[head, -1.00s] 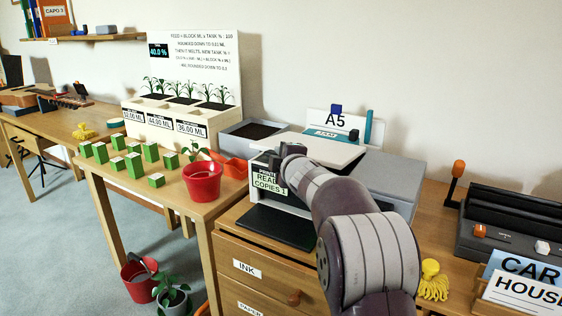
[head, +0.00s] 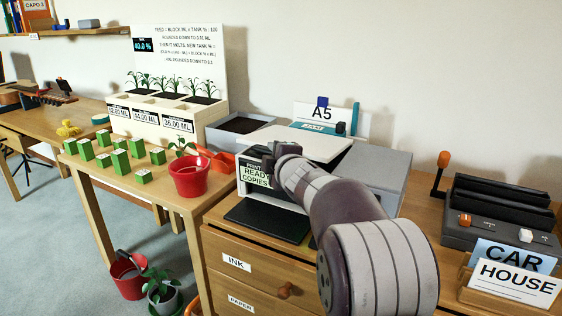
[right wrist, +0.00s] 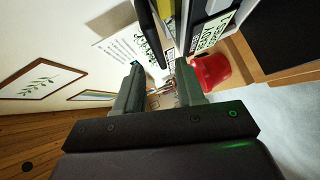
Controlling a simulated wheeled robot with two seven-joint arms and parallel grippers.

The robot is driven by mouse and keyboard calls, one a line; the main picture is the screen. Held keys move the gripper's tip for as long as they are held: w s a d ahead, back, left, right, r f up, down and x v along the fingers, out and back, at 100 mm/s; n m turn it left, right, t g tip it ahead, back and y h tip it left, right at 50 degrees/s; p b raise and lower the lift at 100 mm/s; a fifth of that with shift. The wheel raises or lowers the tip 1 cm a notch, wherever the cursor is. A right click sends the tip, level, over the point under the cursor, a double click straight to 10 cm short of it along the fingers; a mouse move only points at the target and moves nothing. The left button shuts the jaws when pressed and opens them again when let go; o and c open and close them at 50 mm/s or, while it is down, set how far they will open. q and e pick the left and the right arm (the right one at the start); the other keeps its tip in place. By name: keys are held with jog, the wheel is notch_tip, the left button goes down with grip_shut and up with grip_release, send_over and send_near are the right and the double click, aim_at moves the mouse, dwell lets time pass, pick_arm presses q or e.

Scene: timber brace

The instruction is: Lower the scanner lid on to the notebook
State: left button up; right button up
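A printer-scanner stands on the desk in the head view, with a "READY COPIES" screen (head: 255,174) on its front. A pale flat panel (head: 312,143), which looks like the scanner lid, sits over its top. I cannot make out a notebook for certain; a labelled teal item (head: 314,127) shows just behind the panel. My right gripper (head: 270,160) is at the printer's front, near the panel's front edge, partly hidden by its own wrist. In the right wrist view its fingers (right wrist: 159,68) are apart, with no clear grip on anything. My left gripper is out of view.
A black tray (head: 268,220) juts from the printer's front. A red pot (head: 189,177) and several green-and-white blocks (head: 121,162) stand on the table to the left. A dark device (head: 495,215) and word cards (head: 513,283) lie to the right.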

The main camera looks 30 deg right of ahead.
jog(key=v, duration=0.7)
jog(key=shift+s, duration=0.25)
jog(key=shift+a, duration=0.15)
